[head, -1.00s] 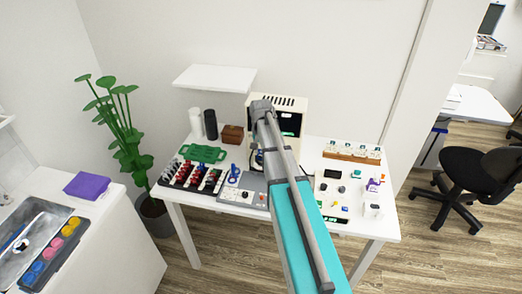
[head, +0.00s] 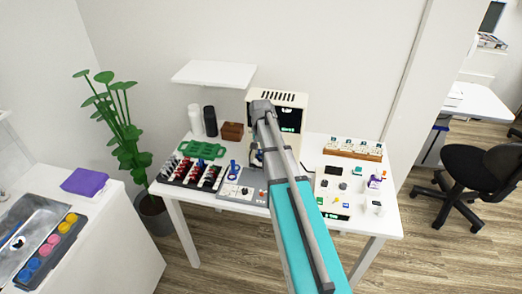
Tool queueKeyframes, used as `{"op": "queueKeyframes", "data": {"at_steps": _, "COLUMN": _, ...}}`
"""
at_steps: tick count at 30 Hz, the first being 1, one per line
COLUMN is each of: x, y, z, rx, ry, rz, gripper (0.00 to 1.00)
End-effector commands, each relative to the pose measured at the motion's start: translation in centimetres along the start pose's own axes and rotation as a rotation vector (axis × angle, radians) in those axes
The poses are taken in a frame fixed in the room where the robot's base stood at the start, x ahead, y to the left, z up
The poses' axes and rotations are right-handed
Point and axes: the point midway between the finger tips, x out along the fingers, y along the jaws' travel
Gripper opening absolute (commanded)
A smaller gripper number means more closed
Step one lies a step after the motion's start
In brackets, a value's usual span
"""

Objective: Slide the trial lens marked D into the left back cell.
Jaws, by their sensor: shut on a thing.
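My arm reaches up over the table and hides much of its middle. My gripper (head: 256,158) shows only as a small dark part beside the arm, in front of the cream machine. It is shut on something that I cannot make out. A black rack (head: 167,180) with rows of red, dark and pale pieces stands at the table's left front. A green holder with openings (head: 205,149) lies behind it. I cannot read any letter, so I cannot tell which piece is lens D or which holder has the left back cell.
A grey panel with a blue piece (head: 233,171) lies right of the rack. The cream machine (head: 290,118), a brown box (head: 232,132) and two cylinders (head: 210,122) stand behind. A wooden rack (head: 353,150) and several small items fill the right side. A white shelf (head: 214,74) overhangs the back.

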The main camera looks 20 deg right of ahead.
Motion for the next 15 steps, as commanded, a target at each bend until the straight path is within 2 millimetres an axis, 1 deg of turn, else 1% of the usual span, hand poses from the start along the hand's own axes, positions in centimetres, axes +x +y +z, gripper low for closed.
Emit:
{"op": "queueKeyframes", "data": {"at_steps": 6, "x": 0.50, "y": 0.00, "z": -0.01, "rx": 0.000, "ry": 0.000, "rz": 0.000, "gripper": 0.00}}
{"op": "queueKeyframes", "data": {"at_steps": 15, "x": 0.52, "y": 0.00, "z": -0.01, "rx": 0.000, "ry": 0.000, "rz": 0.000, "gripper": 0.00}}
